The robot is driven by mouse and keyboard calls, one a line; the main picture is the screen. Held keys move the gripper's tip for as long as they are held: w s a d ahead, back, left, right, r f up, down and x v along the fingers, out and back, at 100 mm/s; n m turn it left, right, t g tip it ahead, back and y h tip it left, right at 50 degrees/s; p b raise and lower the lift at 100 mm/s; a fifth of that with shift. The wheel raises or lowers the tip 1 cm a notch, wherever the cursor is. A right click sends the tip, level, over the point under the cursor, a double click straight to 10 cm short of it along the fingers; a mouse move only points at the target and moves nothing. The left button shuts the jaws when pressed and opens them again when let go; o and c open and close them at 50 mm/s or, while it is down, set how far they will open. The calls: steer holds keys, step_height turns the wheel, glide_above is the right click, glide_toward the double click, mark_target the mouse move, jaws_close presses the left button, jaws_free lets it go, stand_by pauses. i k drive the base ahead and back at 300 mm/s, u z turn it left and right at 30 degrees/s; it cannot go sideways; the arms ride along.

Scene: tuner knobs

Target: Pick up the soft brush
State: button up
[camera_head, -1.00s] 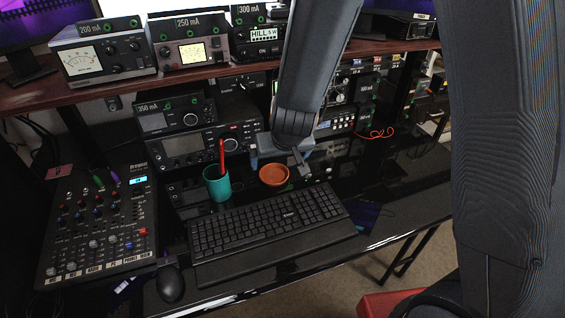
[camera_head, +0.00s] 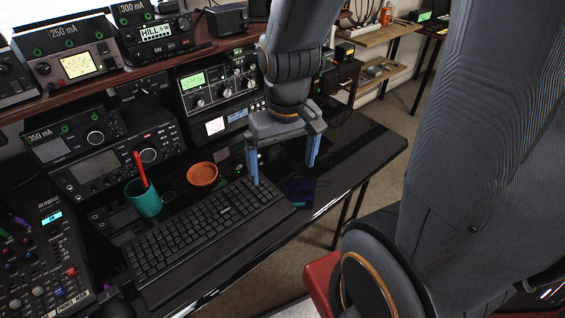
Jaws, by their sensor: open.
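A red handle (camera_head: 141,168) stands tilted in a teal cup (camera_head: 145,200) on the black desk. No bristles show, so I cannot tell for sure that it is the soft brush. My gripper (camera_head: 283,173) is open, with its two blue fingers pointing down and spread apart. It is empty, to the right of the cup and beyond the orange dish, above the desk near the keyboard's right end.
An orange dish (camera_head: 202,174) lies right of the cup. A black keyboard (camera_head: 195,232) fills the desk front. Radios (camera_head: 120,158) stand behind the cup, and a mixer (camera_head: 42,262) is at the left. A dark blue item (camera_head: 299,190) lies near the right fingertip.

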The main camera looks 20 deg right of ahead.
mark_target(135, 155)
steer(key=u, duration=0.8)
steer(key=i, duration=0.05)
steer(key=u, duration=0.25)
